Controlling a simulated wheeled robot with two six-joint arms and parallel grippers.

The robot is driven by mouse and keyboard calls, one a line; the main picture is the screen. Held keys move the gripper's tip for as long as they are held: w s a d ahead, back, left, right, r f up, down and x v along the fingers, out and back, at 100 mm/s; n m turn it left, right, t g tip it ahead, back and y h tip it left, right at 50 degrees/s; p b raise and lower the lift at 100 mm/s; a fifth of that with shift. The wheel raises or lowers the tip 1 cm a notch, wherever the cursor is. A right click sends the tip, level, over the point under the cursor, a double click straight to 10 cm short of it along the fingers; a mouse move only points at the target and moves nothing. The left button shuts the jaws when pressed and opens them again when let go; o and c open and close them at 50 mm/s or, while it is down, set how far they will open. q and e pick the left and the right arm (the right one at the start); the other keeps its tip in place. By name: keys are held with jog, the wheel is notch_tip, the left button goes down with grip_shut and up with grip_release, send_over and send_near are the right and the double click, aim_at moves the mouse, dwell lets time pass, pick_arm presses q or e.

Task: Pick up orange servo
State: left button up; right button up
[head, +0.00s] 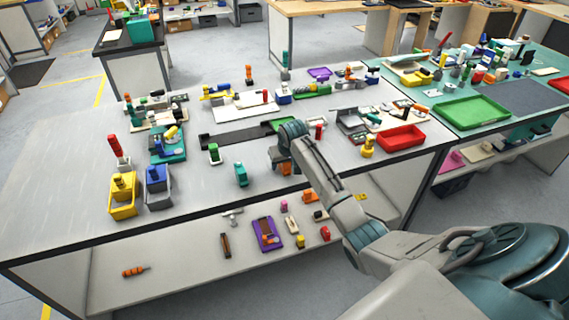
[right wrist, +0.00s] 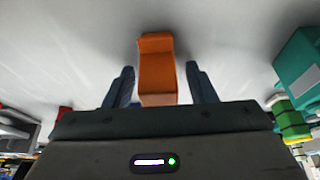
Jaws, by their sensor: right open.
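The orange servo (right wrist: 157,68) is an upright block in the right wrist view. It stands in the gap between the two dark fingers of my right gripper (right wrist: 162,88). The fingers are apart, with a visible gap on each side of the servo. In the head view my right gripper (head: 281,163) is low over the near part of the white table. Only a bit of the orange servo (head: 284,168) shows there, mostly hidden by the gripper and wrist. My left gripper is in neither view.
A teal servo (head: 241,174) and a green one (head: 214,153) stand left of the gripper. A yellow part (head: 368,147) and a red tray (head: 401,138) are to its right. The table's front edge is close.

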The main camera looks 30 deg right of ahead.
jog(key=c, duration=1.1)
